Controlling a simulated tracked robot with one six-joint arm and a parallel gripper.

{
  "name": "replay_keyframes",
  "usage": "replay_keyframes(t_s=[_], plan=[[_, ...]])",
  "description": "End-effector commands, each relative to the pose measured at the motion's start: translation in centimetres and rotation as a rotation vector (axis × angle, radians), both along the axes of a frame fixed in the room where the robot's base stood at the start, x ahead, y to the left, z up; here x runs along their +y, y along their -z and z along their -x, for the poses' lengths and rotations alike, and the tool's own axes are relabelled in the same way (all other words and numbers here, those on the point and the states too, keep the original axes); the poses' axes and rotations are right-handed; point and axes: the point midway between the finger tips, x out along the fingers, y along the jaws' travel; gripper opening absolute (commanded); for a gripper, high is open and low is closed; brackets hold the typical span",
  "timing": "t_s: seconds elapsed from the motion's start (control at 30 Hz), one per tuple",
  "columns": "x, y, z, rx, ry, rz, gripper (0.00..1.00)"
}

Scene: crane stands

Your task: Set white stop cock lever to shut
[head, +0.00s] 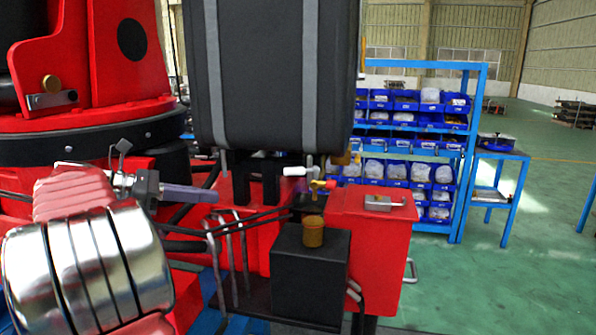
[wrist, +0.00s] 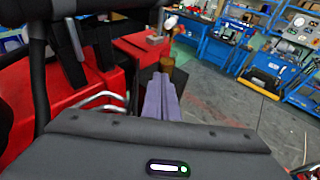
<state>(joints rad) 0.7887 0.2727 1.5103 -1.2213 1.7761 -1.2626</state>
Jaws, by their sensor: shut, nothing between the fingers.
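The white stop cock lever (head: 295,171) shows in the head view below the black tank, pointing left from a small grey valve body. In the wrist view the white lever (wrist: 170,22) is small, near the top edge, beyond the fingertips. My gripper (head: 216,197) is shut and empty, left of the lever and slightly lower in the head view, with a clear gap between them. In the wrist view its fingers (wrist: 160,78) lie together. A valve with a red and yellow handle (head: 322,186) sits just below and right of the white lever.
The black tank (head: 270,75) hangs above the lever. A black box with a brass cap (head: 313,232) and a red box (head: 370,235) stand below. Hoses and bent grey pipes (head: 228,255) lie under my gripper. Blue shelving (head: 464,150) stands behind.

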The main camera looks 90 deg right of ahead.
Motion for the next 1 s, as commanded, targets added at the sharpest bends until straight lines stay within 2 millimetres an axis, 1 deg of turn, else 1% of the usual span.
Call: replay_keyframes(t_s=[0.03, 0.17, 0.2, 0.37, 0.4, 0.47, 0.5, 0.57, 0.73, 0.97, 1.0], plan=[[1.4, 0.4, -1.0, -0.057, -0.037, 0.01, 0.0], [4.8, 2.1, -3.3, -0.223, -0.108, 0.03, 0.0], [6.0, 2.7, -4.0, -0.276, -0.128, 0.033, 0.0], [10.9, 5.1, -6.6, -0.488, -0.185, 0.035, 0.0], [12.2, 5.7, -7.2, -0.542, -0.195, 0.033, 0.0], [14.2, 6.6, -8.0, -0.625, -0.206, 0.027, 0.0], [15.6, 7.2, -8.5, -0.678, -0.21, 0.021, 0.0], [17.7, 8.1, -9.3, -0.76, -0.214, 0.011, 0.0], [24.0, 10.6, -10.9, -0.986, -0.197, -0.036, 0.0], [32.8, 13.8, -12.0, -1.275, -0.112, -0.135, 0.0], [34.3, 14.3, -12.1, -1.322, -0.088, -0.155, 0.0]])
